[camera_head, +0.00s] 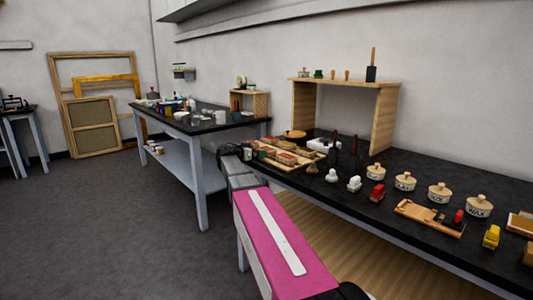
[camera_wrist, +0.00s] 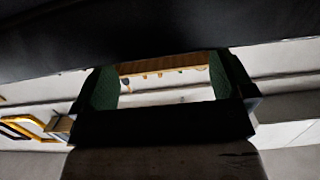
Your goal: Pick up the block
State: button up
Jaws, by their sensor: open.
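Several small items on the long black-topped table could be the block, and I cannot tell which is meant. Red-and-tan blocks sit in a wooden tray (camera_head: 268,162) near the table's left end. A small red item (camera_head: 377,193), a white one (camera_head: 355,184) and a yellow one (camera_head: 491,237) stand along the front edge. My gripper (camera_head: 230,152) is at the table's left end, left of the tray, partly hidden by my arm. In the wrist view, my gripper (camera_wrist: 162,85) shows green finger pads spread apart with nothing between them.
Lidded jars (camera_head: 405,181) and a wooden board (camera_head: 428,217) occupy the table's right part. A wooden shelf (camera_head: 345,82) stands at the back. A second cluttered table (camera_head: 200,128) is beyond to the left. Picture frames (camera_head: 95,126) lean on the wall. The left floor is clear.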

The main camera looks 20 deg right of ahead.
jog(key=shift+x, duration=2.75)
jog(key=shift+r, duration=0.2)
jog(key=c, duration=0.6)
